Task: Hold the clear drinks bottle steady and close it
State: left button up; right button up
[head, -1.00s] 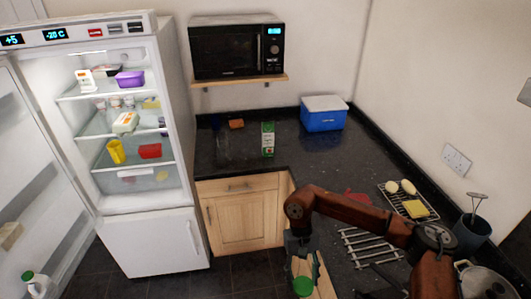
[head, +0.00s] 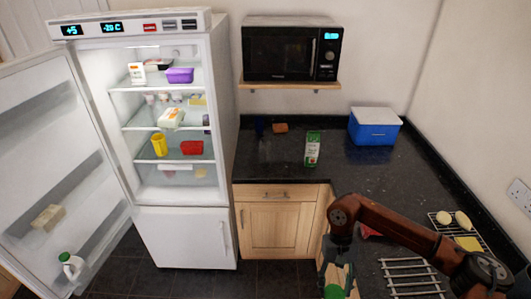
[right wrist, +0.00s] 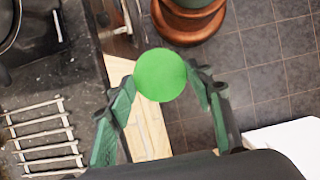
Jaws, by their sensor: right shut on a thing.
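My right gripper (head: 337,268) is low in the head view, in front of the counter edge by the wooden cupboard. It is shut on a round green cap (right wrist: 160,75), seen face-on between the two fingertips in the right wrist view. The cap also shows at the bottom edge of the head view (head: 335,291). Whether anything is below the cap is hidden. A faint see-through shape (head: 265,150) stands on the counter left of the carton; it may be the clear drinks bottle, but its outline and top are too faint to tell. My left gripper is out of view.
The dark counter (head: 285,165) carries a green and white carton (head: 312,149), a blue cool box (head: 374,130) and a metal rack (head: 410,277). The fridge (head: 226,120) stands open at the left. A microwave (head: 290,50) sits on a wall shelf. Mid-counter is largely clear.

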aim_at(264, 144)
jog(key=i, duration=1.4)
